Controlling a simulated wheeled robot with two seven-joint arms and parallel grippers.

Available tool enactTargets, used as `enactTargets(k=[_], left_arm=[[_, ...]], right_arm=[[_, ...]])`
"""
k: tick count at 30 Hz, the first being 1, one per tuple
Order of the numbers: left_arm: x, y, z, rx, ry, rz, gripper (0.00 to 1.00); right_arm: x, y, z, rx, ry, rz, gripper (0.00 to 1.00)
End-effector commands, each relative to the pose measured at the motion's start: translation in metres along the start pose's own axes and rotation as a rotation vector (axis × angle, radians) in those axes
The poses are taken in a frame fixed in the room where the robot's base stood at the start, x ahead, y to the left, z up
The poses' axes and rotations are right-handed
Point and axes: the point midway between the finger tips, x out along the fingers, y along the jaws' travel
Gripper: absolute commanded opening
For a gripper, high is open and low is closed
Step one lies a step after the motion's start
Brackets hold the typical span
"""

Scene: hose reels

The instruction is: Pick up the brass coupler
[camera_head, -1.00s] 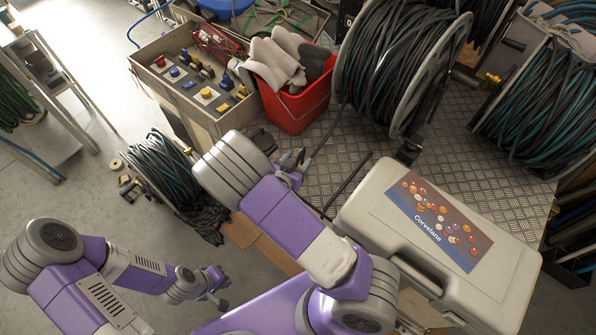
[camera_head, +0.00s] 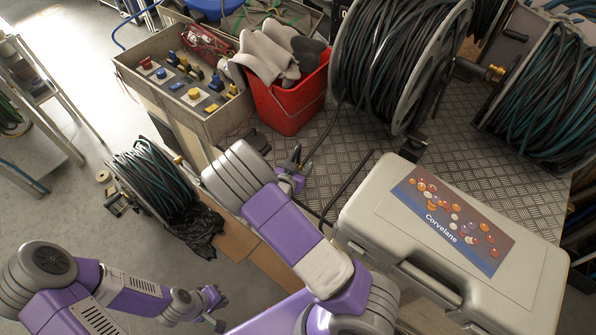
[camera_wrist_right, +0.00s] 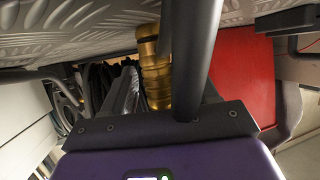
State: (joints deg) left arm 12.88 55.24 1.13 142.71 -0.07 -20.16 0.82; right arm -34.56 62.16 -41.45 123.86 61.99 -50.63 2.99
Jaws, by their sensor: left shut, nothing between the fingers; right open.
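A ribbed brass coupler (camera_wrist_right: 154,72) stands out in the right wrist view, just beyond the purple gripper body and beside a dark finger. My right gripper (camera_head: 299,160) is open over the diamond-plate top, close to the red bucket. The coupler appears to lie between or behind its fingers; contact cannot be told. In the head view I cannot make out this coupler near the gripper. My left gripper (camera_head: 220,311) is shut and empty, low at the left above the floor.
The red bucket (camera_head: 285,108) with gloves stands behind my right gripper, and also shows in the wrist view (camera_wrist_right: 251,85). A large hose reel (camera_head: 395,60) and a grey case (camera_head: 375,205) flank the plate (camera_head: 335,150). Another brass fitting (camera_head: 495,72) sits on the right reel.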

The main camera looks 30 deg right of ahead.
Motion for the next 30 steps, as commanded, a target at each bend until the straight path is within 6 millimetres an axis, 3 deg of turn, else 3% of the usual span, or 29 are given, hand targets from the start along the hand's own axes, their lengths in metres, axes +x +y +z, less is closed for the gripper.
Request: enactTargets(k=[3,9,21,30], left_arm=[[0.004,-0.002,0.0,0.0,0.0,0.0,0.0],[0.003,-0.001,0.0,0.0,0.0,0.0,0.0],[0.003,-0.001,0.0,0.0,0.0,0.0,0.0],[-0.001,0.0,0.0,0.0,0.0,0.0,0.0]], right_arm=[[0.012,0.0,0.001,0.0,0.0,0.0,0.58],[0.012,0.0,-0.001,-0.001,0.0,-0.001,0.58],[0.012,0.0,-0.001,-0.001,0.0,-0.001,0.0],[0.008,0.0,-0.01,0.002,0.001,-0.001,0.0]])
